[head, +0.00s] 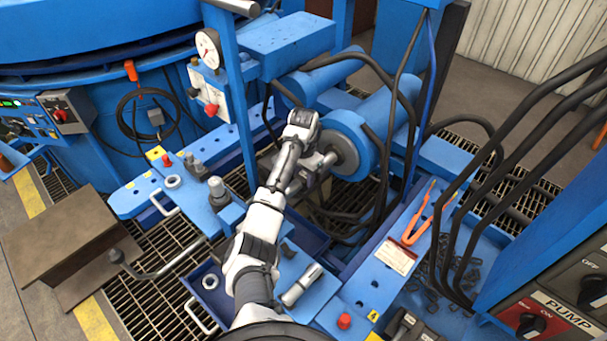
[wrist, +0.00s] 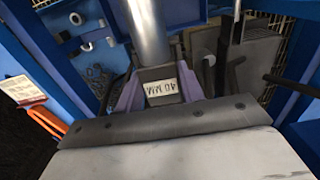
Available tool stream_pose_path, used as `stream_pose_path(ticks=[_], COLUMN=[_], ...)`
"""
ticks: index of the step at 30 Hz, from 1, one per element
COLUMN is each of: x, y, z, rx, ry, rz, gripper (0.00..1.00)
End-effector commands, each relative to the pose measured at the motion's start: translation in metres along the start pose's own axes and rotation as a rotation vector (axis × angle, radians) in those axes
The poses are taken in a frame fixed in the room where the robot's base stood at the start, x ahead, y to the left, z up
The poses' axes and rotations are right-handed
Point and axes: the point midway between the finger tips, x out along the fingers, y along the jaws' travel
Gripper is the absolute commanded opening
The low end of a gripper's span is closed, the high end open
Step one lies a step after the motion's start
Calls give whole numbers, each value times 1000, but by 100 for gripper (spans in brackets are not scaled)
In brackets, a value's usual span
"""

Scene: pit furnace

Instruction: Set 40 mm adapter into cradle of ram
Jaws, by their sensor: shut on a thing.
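The 40 mm adapter (wrist: 162,88) shows in the wrist view as a dark block with a white "40 MM" label, upside down in the picture. A bright metal cylinder (wrist: 148,30) runs from the block towards the top edge; I cannot tell where it ends. My gripper (wrist: 160,92) is shut on the block, with a purple-grey finger on each side of the label. In the head view my gripper (head: 318,168) is beside the front face of the blue ram (head: 346,150). My arm hides much of this area, and I cannot see whether the adapter touches the cradle.
Black hoses (head: 405,75) hang around the ram. A blue post (head: 232,95) stands left of my arm. An orange tool (head: 420,215) lies on the right-hand beam.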

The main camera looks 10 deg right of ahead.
Motion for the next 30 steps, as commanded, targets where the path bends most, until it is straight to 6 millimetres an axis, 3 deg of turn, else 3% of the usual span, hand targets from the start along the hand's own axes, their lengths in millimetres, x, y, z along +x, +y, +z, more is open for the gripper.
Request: stream_pose_path(ticks=[6, 7, 12, 23, 30], x=[-2, -2, -1, -3, -46], y=[-1, 0, 0, 0, 0], z=[-1, -1, 0, 0, -1], rx=[0, 1, 1, 1, 2], ry=[3, 3, 2, 0, 4], rz=[-2, -2, -1, 1, -3], gripper=[0, 41, 63, 64, 64])
